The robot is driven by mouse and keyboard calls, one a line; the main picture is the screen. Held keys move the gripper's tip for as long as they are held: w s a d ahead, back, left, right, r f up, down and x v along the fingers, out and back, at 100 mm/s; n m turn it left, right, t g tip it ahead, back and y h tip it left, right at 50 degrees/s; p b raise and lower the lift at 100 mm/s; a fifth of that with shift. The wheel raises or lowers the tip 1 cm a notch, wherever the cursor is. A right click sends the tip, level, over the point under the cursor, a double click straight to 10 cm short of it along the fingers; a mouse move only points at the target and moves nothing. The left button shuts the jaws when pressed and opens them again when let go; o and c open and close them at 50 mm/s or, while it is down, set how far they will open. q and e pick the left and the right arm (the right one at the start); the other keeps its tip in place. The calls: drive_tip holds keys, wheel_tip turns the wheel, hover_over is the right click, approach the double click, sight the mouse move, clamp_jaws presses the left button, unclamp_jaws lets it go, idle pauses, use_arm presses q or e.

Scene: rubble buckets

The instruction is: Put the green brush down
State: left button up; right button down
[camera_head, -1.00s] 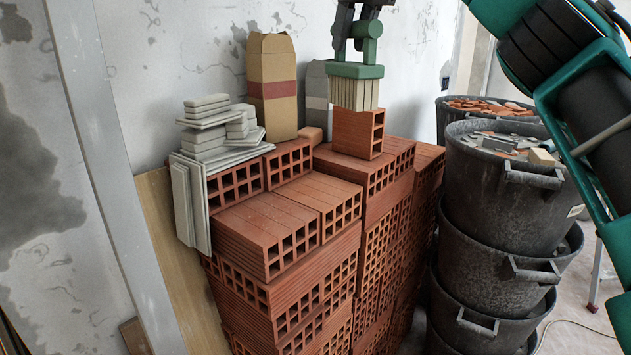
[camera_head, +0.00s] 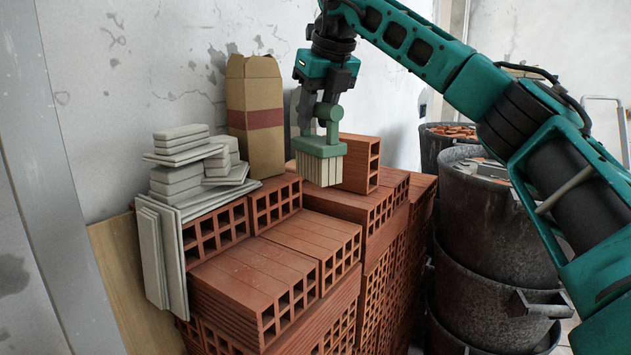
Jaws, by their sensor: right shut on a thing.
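The green brush (camera_head: 319,148) has a green back and handle with pale bristles pointing down. My right gripper (camera_head: 325,104) is shut on its handle from above. The brush is upright just left of a single standing red brick (camera_head: 360,163), over the top of the hollow-brick stack (camera_head: 345,205). The bristle ends are close to the brick surface; I cannot tell if they touch it. My left gripper is not in view.
Grey tiles (camera_head: 185,168) are piled at the left of the stack, with a brown paper bag (camera_head: 256,115) behind. Stacked black buckets (camera_head: 483,225) with rubble stand at the right. The nearer brick tops (camera_head: 255,275) are bare.

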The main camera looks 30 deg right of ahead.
sight(334, 104)
wheel_tip(334, 104, down, 10)
drive_tip(key=shift+f+b, duration=0.1)
drive_tip(key=shift+b, duration=0.35)
drive_tip(key=shift+f, duration=0.2)
drive_tip(key=c, duration=0.8)
unclamp_jaws()
drive_tip(key=shift+o, duration=0.2)
drive_tip(key=shift+r, duration=0.1)
drive_tip(key=shift+r, duration=0.25)
drive_tip(key=v, duration=1.1)
drive_tip(key=shift+s+r, duration=0.2)
drive_tip(key=shift+r, duration=0.15)
